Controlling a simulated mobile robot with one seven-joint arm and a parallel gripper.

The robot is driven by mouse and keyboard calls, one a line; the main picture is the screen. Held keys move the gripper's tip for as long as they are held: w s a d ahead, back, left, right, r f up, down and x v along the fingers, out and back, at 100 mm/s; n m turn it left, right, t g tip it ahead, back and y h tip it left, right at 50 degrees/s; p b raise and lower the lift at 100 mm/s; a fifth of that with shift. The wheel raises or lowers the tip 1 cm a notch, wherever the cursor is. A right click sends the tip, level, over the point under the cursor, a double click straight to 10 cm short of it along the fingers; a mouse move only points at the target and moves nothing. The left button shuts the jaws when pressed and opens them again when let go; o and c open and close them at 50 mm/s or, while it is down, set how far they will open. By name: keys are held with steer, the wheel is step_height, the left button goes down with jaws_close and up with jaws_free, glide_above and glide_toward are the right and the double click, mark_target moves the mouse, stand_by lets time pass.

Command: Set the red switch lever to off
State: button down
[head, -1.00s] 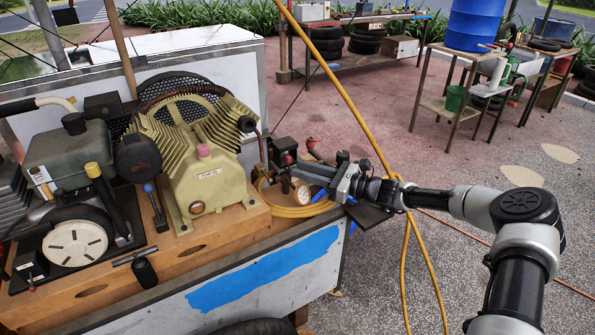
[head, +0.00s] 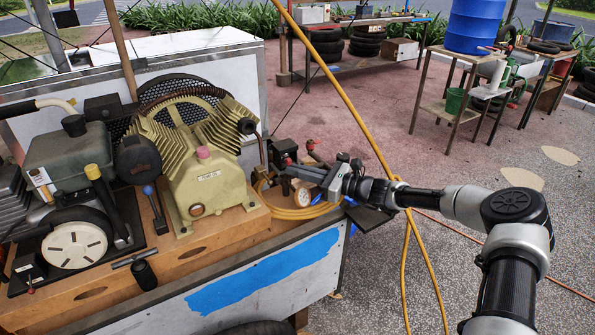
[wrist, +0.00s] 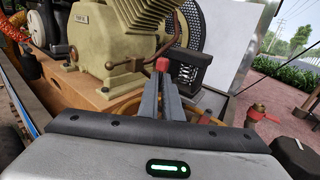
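The red switch lever (head: 288,161) is a small red piece on the black switch box (head: 283,149), to the right of the beige compressor. In the wrist view the red lever (wrist: 162,64) shows right at my fingertips, with the black box (wrist: 192,68) just behind and to the right. My gripper (head: 293,171) reaches in from the right, its fingertips at the lever. In the wrist view its two grey fingers (wrist: 163,80) lie together, shut. The red piece appears beyond the tips, not between them; I cannot tell whether they touch it. The lever's exact position is partly hidden.
The beige compressor (head: 209,181) stands left of the gripper. A white-faced gauge (head: 302,197) and coiled yellow hose (head: 284,212) are below the fingers. A red-handled valve (wrist: 262,112) is to the right in the wrist view. A yellow hose (head: 365,128) hangs across the arm.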

steer(key=shift+r, duration=0.1)
steer(key=shift+s+a+n+t+h+b, duration=0.1)
steer(key=shift+s+a+n+h+b, duration=0.2)
steer(key=shift+n+h, duration=0.95)
steer(key=shift+s+a+n+t+h+b, duration=0.15)
steer(key=shift+a+n+h+b, duration=0.2)
steer(key=shift+n+h, duration=0.85)
steer(key=shift+s+a+n+t+h+b, duration=0.1)
steer(key=shift+s+a+n+h+b, duration=0.25)
steer(key=shift+n+h, duration=0.85)
steer(key=shift+w+n, duration=0.1)
steer(key=shift+n, duration=0.25)
steer(key=c, duration=1.9)
jaws_free()
steer(key=shift+c, duration=0.2)
